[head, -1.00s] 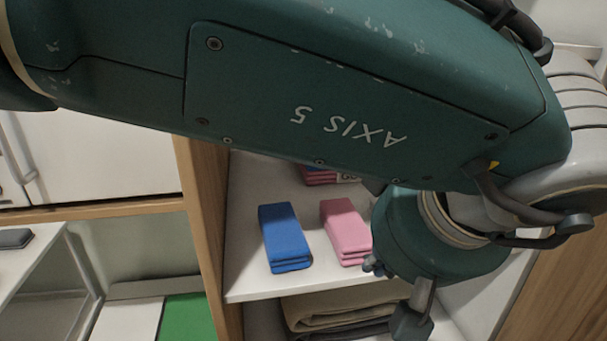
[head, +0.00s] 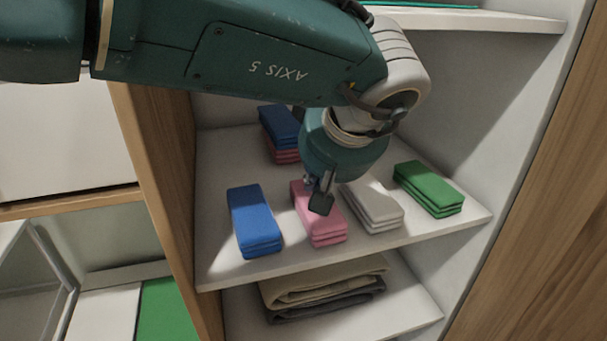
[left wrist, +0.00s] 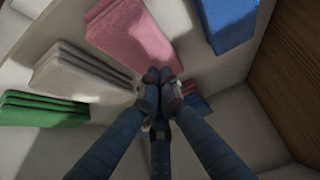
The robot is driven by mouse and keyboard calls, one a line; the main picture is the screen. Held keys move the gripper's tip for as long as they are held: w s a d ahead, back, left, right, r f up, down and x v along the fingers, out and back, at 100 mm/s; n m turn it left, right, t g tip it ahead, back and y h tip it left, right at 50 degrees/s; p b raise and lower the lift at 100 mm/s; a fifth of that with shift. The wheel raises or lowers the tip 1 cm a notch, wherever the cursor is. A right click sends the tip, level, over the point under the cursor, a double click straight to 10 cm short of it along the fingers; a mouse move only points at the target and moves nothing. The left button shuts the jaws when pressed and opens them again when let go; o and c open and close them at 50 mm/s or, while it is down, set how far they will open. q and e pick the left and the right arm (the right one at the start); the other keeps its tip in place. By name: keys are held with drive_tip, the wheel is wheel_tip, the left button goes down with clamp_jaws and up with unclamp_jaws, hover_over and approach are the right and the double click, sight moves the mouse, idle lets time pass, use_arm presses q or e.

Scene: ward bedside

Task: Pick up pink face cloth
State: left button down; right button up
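The pink face cloth (head: 325,228) lies folded on the shelf between the blue cloth and the white cloth. It also shows at the top of the left wrist view (left wrist: 138,35). My left gripper (head: 316,195) hangs over the pink cloth in the head view and covers part of it. My right gripper is in neither view.
A blue cloth (head: 254,220), a white cloth (head: 372,206) and a green cloth (head: 429,188) lie on the same shelf (head: 228,274). A blue cloth (head: 281,128) on a pink-red one stands behind. Folded towels (head: 322,289) lie below. Side walls bound the shelf.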

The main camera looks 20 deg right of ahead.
use_arm(q)
drive_tip(key=shift+s+f, duration=0.3)
drive_tip(key=shift+f, duration=0.45)
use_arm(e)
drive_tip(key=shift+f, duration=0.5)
